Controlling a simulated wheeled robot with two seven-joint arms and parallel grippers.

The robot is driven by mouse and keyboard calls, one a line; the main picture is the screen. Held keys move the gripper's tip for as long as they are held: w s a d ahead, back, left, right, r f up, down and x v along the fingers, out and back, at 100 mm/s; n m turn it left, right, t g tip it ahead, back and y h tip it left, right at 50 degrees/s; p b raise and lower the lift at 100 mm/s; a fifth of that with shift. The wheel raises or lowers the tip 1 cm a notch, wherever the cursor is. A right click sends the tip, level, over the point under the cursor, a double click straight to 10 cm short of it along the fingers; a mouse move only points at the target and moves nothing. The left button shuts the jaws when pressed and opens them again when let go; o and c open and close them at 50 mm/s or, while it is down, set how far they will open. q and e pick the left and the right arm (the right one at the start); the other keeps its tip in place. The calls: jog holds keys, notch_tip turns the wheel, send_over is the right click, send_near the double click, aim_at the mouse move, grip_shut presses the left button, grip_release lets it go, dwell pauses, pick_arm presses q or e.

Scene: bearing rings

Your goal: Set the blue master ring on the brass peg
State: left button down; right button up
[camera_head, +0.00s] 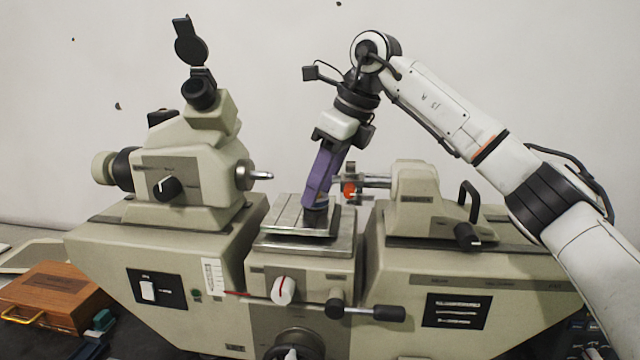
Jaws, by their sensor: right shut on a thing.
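My right gripper (319,196) has purple fingers and reaches down, tilted, over the small metal stage (285,218) in the middle of the measuring machine. It is shut on a small ring-like thing, the blue master ring (320,207), of which only a thin bluish edge shows at the fingertips. A dark round shape sits directly under it on the stage plate. I cannot tell whether the ring touches it. The brass peg cannot be made out; the fingers and ring may hide it. My left gripper is not in view.
The machine's left head (190,170) and right tailstock (415,200) flank the stage. A spindle with an orange-red part (349,188) stands close to the right of my fingers. A wooden box (50,295) lies at lower left. Open space is above the stage.

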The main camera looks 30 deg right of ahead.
jog(key=shift+f, duration=0.35)
dwell(0.7)
jog(key=o, duration=1.2)
jog(key=shift+o, duration=0.2)
notch_tip(320, 180, up, 8)
jog(key=shift+r, duration=0.25)
